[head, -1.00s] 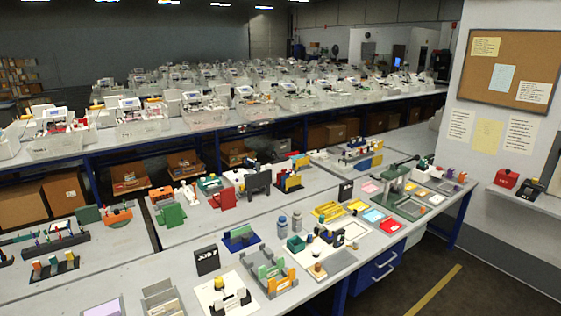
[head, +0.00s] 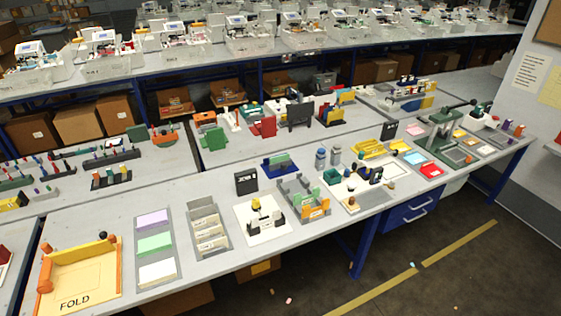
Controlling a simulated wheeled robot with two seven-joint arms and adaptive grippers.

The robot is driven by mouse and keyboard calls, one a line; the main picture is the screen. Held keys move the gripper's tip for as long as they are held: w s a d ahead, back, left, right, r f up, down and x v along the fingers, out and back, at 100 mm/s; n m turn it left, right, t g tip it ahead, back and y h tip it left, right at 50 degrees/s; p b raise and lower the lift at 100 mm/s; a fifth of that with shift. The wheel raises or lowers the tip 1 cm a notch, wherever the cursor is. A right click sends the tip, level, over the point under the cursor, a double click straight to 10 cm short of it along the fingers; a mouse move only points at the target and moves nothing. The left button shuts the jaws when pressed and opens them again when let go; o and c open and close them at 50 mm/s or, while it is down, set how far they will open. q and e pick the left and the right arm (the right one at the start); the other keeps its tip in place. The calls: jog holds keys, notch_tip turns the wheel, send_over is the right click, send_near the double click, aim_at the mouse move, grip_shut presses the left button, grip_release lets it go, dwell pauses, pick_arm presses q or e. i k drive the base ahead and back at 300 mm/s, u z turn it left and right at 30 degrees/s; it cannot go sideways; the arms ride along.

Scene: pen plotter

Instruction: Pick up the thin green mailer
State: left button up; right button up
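I cannot tell for sure which green piece is the thin mailer. A flat green sheet (head: 154,243) lies in the middle of a grey tray (head: 172,231), between a lilac sheet (head: 152,220) and a white sheet (head: 158,271). Upright green panels (head: 294,193) stand in a grey rack (head: 303,200) with an orange panel (head: 314,211) at its front. Neither of my grippers shows in the head view.
A yellow FOLD board (head: 80,280) with orange edges lies at the near left. A grey file holder (head: 208,229) and a white plate (head: 262,219) stand between tray and rack. The blue drawer unit (head: 408,209) is below the bench.

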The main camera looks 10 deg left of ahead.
aim_at(282, 157)
jog(key=z, duration=0.5)
jog(key=i, duration=1.85)
jog(key=z, duration=0.1)
